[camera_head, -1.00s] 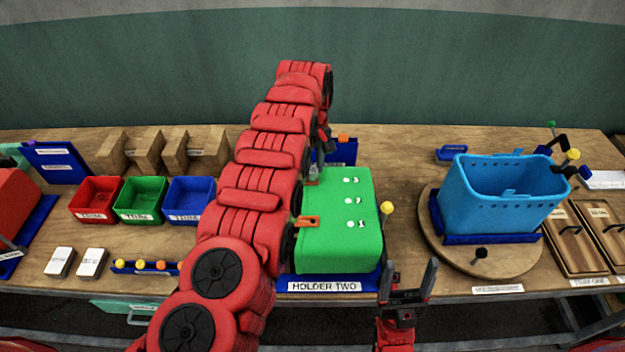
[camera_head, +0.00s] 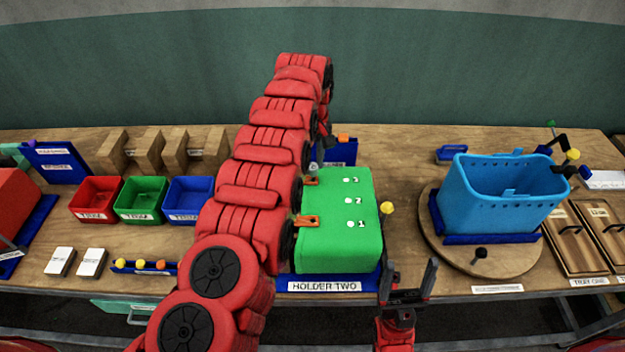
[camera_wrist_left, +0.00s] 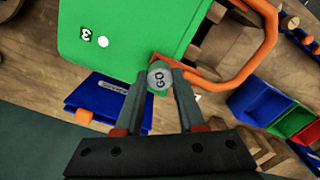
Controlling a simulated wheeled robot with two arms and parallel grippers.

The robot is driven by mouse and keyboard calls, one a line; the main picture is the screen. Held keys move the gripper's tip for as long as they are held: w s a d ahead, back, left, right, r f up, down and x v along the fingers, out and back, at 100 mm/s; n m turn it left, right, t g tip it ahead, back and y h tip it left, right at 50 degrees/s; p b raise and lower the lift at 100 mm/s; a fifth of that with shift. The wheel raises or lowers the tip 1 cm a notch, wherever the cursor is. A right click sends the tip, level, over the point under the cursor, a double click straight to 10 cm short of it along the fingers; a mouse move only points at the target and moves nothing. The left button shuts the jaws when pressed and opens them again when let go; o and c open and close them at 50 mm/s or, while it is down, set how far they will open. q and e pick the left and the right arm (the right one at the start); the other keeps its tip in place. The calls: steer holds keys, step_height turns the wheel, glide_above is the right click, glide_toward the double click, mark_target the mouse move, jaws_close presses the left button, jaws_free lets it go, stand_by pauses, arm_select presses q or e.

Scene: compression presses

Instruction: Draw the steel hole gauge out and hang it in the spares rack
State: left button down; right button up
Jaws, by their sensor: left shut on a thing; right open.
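My left gripper (camera_wrist_left: 158,88) is shut on the steel hole gauge (camera_wrist_left: 159,77), a grey round end marked "GO" in the left wrist view. The gauge is at the edge of the green block (camera_head: 338,240), near its number 3; how far it is inside the block cannot be told. In the head view my left arm hides most of that gripper. The green block sits in the blue holder labelled "HOLDER TWO" (camera_head: 325,286). My right gripper (camera_head: 409,278) is open and empty in front of the bench. No rack is clearly readable as the spares rack.
Red (camera_head: 95,200), green (camera_head: 139,200) and blue (camera_head: 189,200) bins are left. A blue basket (camera_head: 500,195) stands on a round board right.

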arm_select(q)
steer(key=shift+r, duration=1.9)
